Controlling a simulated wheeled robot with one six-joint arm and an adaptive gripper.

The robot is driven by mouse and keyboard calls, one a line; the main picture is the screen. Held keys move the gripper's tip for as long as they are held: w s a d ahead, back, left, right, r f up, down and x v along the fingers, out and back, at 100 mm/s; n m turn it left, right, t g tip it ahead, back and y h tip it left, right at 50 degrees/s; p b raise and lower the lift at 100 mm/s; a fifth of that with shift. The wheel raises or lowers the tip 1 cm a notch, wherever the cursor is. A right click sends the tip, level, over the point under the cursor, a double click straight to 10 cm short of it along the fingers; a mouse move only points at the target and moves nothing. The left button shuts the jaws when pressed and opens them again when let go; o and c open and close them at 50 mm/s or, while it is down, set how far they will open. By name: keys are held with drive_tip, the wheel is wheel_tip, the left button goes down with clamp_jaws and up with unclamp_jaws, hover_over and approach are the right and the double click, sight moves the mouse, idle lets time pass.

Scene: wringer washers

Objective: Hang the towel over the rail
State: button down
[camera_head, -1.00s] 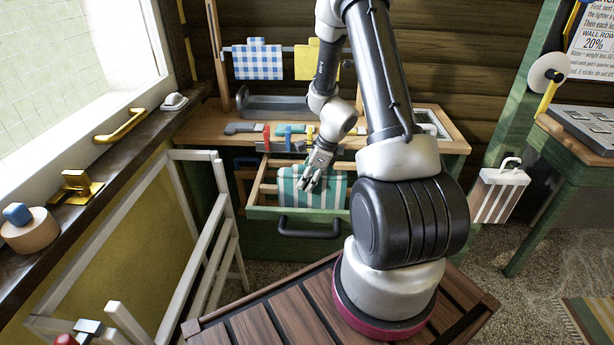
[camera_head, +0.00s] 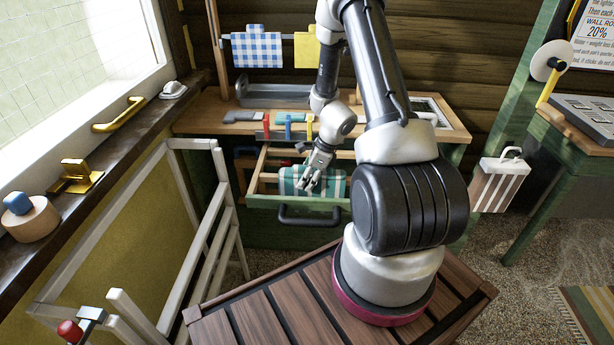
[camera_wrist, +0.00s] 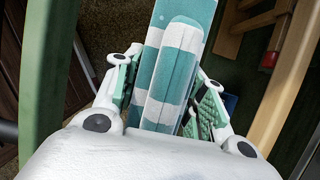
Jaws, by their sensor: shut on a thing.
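The towel (camera_head: 327,183) is teal and white striped and folded. It shows at the front of the open green drawer (camera_head: 265,202), partly hidden behind my gripper. In the head view my gripper (camera_head: 308,184) reaches down onto its left part. In the wrist view the towel (camera_wrist: 183,55) lies between the two green-padded fingers of my gripper (camera_wrist: 168,97), which is shut on it. The rail (camera_head: 288,36) runs above the back of the bench, behind my arm. A blue checked cloth (camera_head: 257,50) and a yellow cloth (camera_head: 307,50) hang from it.
The wooden bench (camera_head: 205,122) carries a grey tray (camera_head: 272,95) and several coloured tools. A white folding rack (camera_head: 215,225) stands at the left, near the window sill. A striped box (camera_head: 497,187) is at the right. Floor shows beyond it.

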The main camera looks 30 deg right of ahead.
drive_tip(key=c, duration=0.8)
unclamp_jaws()
drive_tip(key=shift+o, duration=0.2)
drive_tip(key=shift+v, duration=3.4)
